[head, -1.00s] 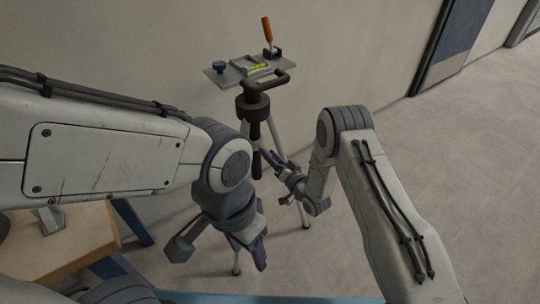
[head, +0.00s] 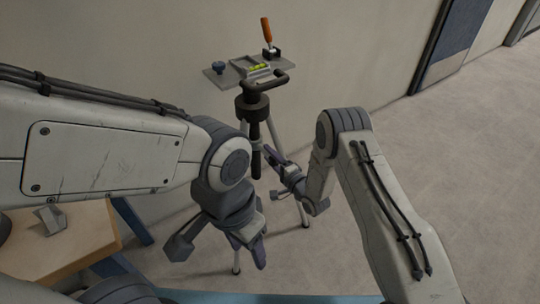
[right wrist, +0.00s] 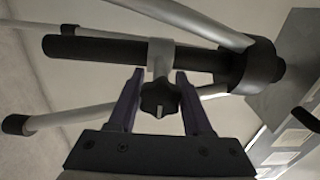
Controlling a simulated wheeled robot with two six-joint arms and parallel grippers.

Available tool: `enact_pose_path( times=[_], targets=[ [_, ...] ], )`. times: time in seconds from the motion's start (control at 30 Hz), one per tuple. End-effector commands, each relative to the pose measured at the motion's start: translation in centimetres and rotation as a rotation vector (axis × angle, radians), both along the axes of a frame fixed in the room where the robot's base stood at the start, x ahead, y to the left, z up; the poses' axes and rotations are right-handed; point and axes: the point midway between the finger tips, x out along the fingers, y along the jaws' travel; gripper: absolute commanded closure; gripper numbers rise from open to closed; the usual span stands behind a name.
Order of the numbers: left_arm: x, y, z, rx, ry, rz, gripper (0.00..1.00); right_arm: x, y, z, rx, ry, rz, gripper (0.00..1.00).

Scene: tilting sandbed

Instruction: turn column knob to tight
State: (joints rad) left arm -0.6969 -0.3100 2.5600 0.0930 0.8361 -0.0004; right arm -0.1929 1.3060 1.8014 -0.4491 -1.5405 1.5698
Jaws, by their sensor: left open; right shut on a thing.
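The column knob (right wrist: 160,97) is black and lobed, with a pale mark on its face. It sits on a grey collar (right wrist: 160,57) around the black column (right wrist: 100,49), which also shows in the head view (head: 255,135). My right gripper (right wrist: 160,80) is shut on the knob, with a finger on each side of it. In the head view my right gripper (head: 279,172) is beside the column, and the knob cannot be made out there. My left gripper (head: 220,250) is open and empty, low in front of the tripod.
The tripod (head: 303,213) carries a tilting plate (head: 215,75) with a blue knob (head: 219,67), a yellow-green level (head: 258,66) and an orange-handled clamp (head: 266,30). A wooden table (head: 85,240) with a grey block stands at left. Floor is clear at right.

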Motion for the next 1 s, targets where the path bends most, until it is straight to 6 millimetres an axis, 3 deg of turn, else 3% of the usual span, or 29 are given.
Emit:
enact_pose_path(
  times=[0.4,0.93,0.97,1.0],
  targets=[
    [0.0,0.0,0.15,0.0,0.0,0.0,0.43,-0.09,-0.05,-0.23,0.146,0.113,-0.001,1.0],
    [0.0,0.0,0.16,0.0,0.0,0.0,0.43,-0.1,-0.05,-0.27,0.165,0.128,-0.001,1.0],
    [0.0,0.0,0.16,0.0,0.0,0.0,0.43,-0.1,-0.05,-0.27,0.165,0.128,-0.001,0.47],
    [0.0,0.0,0.16,0.0,0.0,0.0,0.43,-0.1,-0.05,-0.27,0.165,0.128,-0.001,0.31]
  ],
)
